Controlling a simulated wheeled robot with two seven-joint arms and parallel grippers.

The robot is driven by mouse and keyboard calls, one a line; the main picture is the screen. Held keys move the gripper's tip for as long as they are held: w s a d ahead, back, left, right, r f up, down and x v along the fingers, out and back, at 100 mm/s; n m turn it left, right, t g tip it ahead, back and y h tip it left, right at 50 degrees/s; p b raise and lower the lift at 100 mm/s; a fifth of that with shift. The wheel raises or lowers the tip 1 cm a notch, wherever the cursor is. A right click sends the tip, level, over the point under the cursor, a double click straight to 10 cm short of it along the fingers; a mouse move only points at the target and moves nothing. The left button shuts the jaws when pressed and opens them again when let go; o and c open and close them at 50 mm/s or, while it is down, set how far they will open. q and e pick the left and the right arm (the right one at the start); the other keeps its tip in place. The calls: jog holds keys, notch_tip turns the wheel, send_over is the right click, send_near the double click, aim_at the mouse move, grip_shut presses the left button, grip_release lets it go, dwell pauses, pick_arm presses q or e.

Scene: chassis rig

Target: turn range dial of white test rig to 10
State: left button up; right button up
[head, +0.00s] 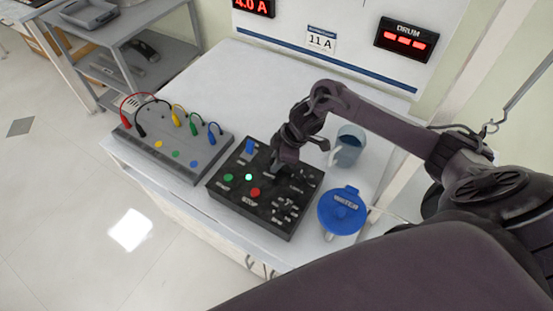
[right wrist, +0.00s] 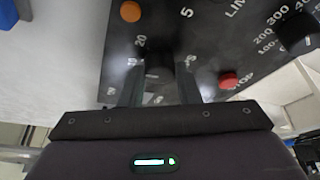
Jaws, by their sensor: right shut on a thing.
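A black control box (head: 232,193) lies on the white bench, with green, white and red buttons, a blue switch and white markings. My right gripper (head: 276,168) reaches down onto its far right part. In the right wrist view, my right gripper (right wrist: 158,85) is shut on a dark dial (right wrist: 158,62), one finger on each side. Numbers such as 5 and 20 stand around this dial; its name and pointer are hidden or too dark to read. A second dark dial (right wrist: 298,33), marked 200 and 300, is at the right. My left gripper is out of view.
A grey box (head: 178,147) with coloured plugs and cables stands left of the control box. A blue-lidded jug (head: 342,210) and a grey-blue mug (head: 348,150) stand close at the right. Behind, a white panel (head: 345,35) carries red displays and an 11 A card.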

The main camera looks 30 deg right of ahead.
jog(key=shift+w+d+n+g+b, duration=0.15)
jog(key=shift+n+g+b, duration=0.45)
jog(key=shift+n, duration=1)
jog(key=o, duration=1)
jog(key=b+v, duration=0.1)
jog(key=v, duration=0.7)
jog(key=shift+f, duration=0.1)
jog(key=shift+f, duration=0.1)
